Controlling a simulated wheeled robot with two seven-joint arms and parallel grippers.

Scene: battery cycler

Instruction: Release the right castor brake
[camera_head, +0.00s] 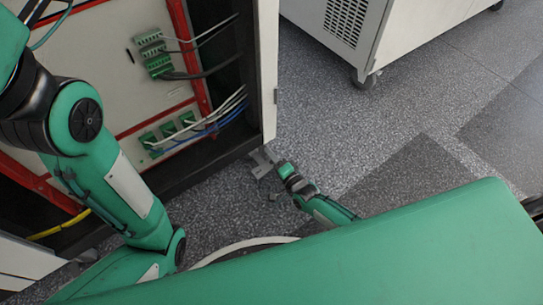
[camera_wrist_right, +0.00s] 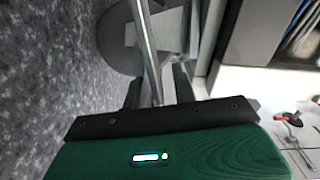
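My right gripper (camera_head: 264,160) is low over the floor, beside the bottom front corner of the open cabinet (camera_head: 268,75). In the right wrist view its two dark fingers (camera_wrist_right: 159,88) stand apart with a gap between them. A shiny metal bar (camera_wrist_right: 148,45), which may be the brake lever, runs down into that gap; I cannot tell whether a finger touches it. Behind the bar is a round grey disc (camera_wrist_right: 118,42), possibly the castor. The brake's position is unclear. My left arm crosses the left of the head view; its gripper is out of the picture.
The open cabinet holds green terminal blocks (camera_head: 158,62) and loose wires (camera_head: 215,112). A yellow cable (camera_head: 58,229) lies low at left. Another cabinet (camera_head: 400,28) stands at top right on castors (camera_head: 363,79). The floor (camera_head: 330,125) between is clear.

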